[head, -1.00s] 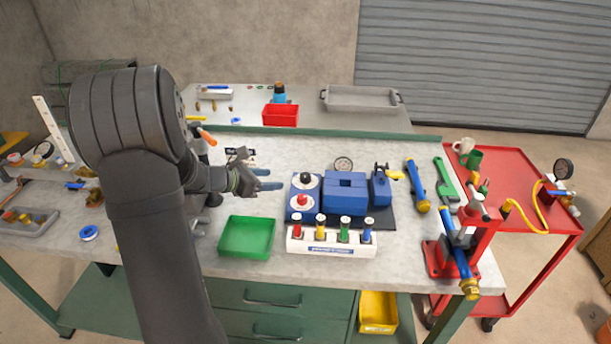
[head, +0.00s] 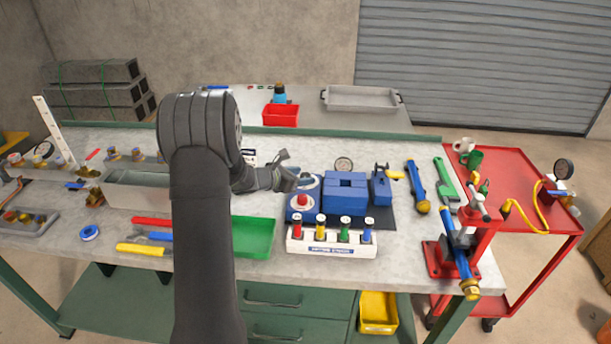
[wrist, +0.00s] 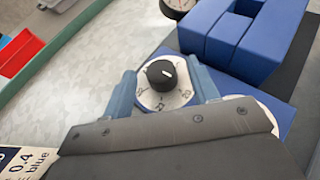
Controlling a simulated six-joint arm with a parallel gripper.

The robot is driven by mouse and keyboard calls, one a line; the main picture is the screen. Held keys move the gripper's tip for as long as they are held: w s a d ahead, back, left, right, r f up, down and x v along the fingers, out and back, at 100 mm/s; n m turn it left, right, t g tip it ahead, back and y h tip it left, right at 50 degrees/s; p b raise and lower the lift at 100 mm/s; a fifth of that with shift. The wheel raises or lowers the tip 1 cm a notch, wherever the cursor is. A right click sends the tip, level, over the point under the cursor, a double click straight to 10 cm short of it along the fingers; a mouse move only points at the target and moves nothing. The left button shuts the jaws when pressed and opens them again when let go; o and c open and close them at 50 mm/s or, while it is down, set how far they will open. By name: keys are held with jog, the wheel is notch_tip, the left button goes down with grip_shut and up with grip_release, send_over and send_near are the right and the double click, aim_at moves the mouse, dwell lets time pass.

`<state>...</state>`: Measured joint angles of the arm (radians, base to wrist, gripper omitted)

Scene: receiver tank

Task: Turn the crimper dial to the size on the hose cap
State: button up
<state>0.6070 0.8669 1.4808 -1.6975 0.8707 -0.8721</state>
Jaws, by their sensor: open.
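The blue crimper (head: 345,193) stands on a dark mat on the workbench. Its dial (wrist: 145,99) has a white numbered face with a black knob (wrist: 161,75) bearing a white mark. Numbers show around the knob, small and partly hidden; one looks like 20. My gripper (wrist: 162,72) is open, its blue fingers on either side of the knob; I cannot tell if they touch it. In the head view, my gripper (head: 292,180) covers most of this dial. A blue hose (head: 462,262) with a brass end cap (head: 471,291) is at the red press; no size is readable there.
A red knob (head: 302,201) sits on the crimper nearer the front. A rack with several coloured-top plugs (head: 330,246) stands before it, a green tray (head: 262,238) to the left. A card (wrist: 25,160) reading "0.4" and "blue" lies nearby. A gauge (head: 343,164) is behind.

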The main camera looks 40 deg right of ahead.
jog(key=shift+x, duration=1.2)
jog(key=c, duration=0.9)
jog(key=shift+c, duration=0.2)
jog(key=shift+m+g, duration=0.4)
jog(key=shift+g, duration=0.1)
jog(key=m+g+y, duration=0.1)
jog(key=m+g, duration=0.3)
jog(key=g, duration=0.1)
jog(key=shift+w+m, duration=0.1)
jog(key=shift+m, duration=0.3)
jog(key=m+g+y, duration=0.3)
jog(key=m+g, duration=0.1)
jog(key=shift+m+g+y, duration=0.8)
jog(key=shift+m+y, duration=0.2)
jog(key=shift+y, duration=0.1)
